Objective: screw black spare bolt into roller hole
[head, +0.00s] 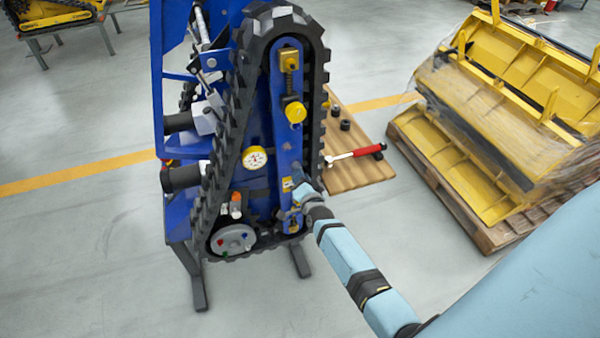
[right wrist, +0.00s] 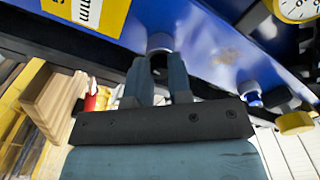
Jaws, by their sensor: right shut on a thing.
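My right gripper (head: 299,190) reaches the lower part of the blue beam inside the track loop of the carrier (head: 283,150). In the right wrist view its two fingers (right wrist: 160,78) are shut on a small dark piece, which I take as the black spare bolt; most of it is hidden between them. The fingertips are right at a round grey end (right wrist: 160,42) on the blue face. I cannot tell whether this is the roller hole or how deep the bolt sits. My left gripper is not in view.
A wooden board (head: 365,175) behind the track holds a red-handled wrench (head: 355,155) and several small black parts (head: 345,125). A loaded pallet (head: 450,195) stands at right.

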